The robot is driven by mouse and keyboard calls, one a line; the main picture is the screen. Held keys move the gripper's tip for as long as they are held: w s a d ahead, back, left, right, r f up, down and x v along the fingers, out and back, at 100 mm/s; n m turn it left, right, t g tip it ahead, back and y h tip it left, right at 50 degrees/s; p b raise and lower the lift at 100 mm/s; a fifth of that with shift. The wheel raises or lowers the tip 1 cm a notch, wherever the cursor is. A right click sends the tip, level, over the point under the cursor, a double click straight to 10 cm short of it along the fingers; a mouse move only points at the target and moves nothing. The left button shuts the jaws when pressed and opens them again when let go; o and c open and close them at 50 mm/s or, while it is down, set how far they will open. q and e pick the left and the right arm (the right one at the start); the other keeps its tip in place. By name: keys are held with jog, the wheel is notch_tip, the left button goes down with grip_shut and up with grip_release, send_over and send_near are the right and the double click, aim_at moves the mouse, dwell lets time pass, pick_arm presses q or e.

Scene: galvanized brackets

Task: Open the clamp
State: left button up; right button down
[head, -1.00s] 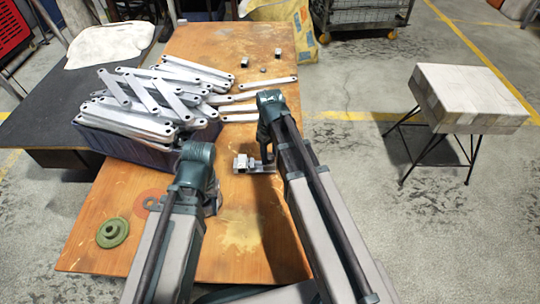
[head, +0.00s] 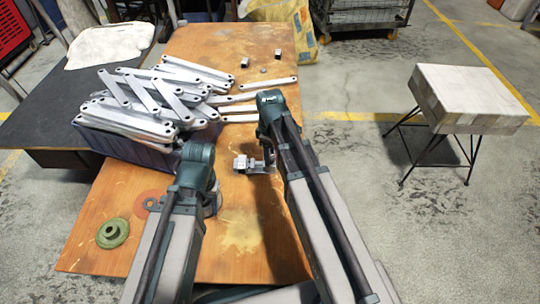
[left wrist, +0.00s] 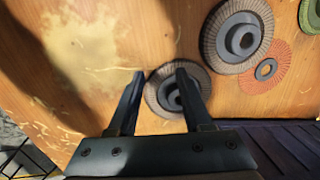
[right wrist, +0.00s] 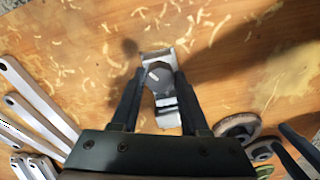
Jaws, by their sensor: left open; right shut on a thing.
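The clamp (head: 241,164) is a small grey metal piece on the wooden table, left of my right gripper (head: 266,160) in the head view. In the right wrist view the clamp (right wrist: 159,78) lies between the fingers of my right gripper (right wrist: 155,88), which is shut on it. The fingers hide its sides, so I cannot tell how far its jaws stand apart. My left gripper (left wrist: 160,73) is open and empty, over a grey abrasive disc (left wrist: 163,97). In the head view my own arm mostly hides the left gripper.
A blue crate (head: 125,148) heaped with galvanized brackets (head: 150,100) stands at the left, with loose brackets beyond the clamp. A green disc (head: 113,232) and an orange disc (head: 150,197) lie near the front left. A stool (head: 465,95) stands apart on the right. The table's front middle is clear.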

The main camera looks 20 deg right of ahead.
jog(key=n, duration=0.6)
jog(key=shift+n, duration=0.4)
jog(key=n, duration=0.5)
jog(key=shift+n, duration=0.3)
jog(key=shift+c, duration=2.4)
grip_release()
